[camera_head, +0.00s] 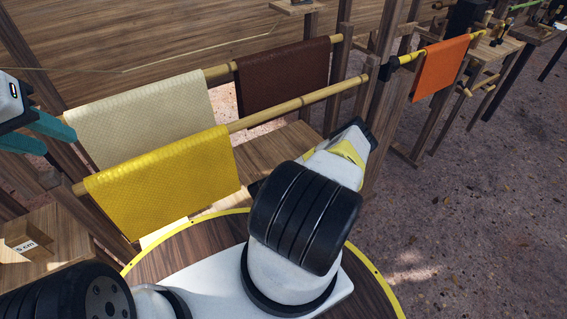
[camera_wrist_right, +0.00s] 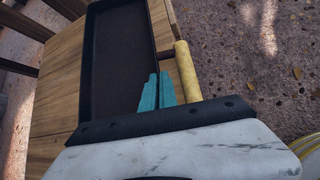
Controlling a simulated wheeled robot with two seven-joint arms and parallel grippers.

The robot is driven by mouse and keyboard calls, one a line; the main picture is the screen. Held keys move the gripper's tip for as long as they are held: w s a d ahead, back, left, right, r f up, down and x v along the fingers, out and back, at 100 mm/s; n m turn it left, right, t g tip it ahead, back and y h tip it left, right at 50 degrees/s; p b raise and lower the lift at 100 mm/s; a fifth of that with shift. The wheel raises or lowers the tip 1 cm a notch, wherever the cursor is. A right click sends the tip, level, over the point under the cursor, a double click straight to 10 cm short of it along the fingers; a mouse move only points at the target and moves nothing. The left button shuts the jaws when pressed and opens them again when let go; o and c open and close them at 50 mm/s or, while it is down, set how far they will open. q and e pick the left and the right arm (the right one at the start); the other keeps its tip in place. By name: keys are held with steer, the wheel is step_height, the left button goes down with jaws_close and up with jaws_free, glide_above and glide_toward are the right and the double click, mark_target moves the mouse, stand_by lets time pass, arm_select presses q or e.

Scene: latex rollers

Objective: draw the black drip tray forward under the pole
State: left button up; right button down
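The black drip tray (camera_wrist_right: 118,62) lies on a wooden surface in the right wrist view, its long side running away from the camera. The front bamboo pole (camera_head: 290,103) carries a yellow sheet (camera_head: 165,185). My left gripper (camera_head: 55,138) is at the left edge, its teal fingers apart and empty. I cannot make out the tray in the head view.
Behind, another pole holds a cream sheet (camera_head: 140,115) and a brown sheet (camera_head: 283,78). An orange sheet (camera_head: 440,68) hangs farther right. A small wooden block (camera_head: 27,240) marked 5 cm sits at lower left. Wooden posts flank the rack; the ground at right is open.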

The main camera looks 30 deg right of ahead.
steer(key=shift+s+a+f, duration=0.1)
steer(key=shift+s+f, duration=0.5)
steer(key=c, duration=1.6)
jaws_free()
steer(key=v, duration=0.5)
steer(key=w+v, duration=0.1)
steer(key=v, duration=0.2)
steer(key=shift+s+r, duration=0.1)
steer(key=shift+r, duration=0.3)
steer(key=shift+d, duration=0.2)
steer(key=shift+s, duration=0.1)
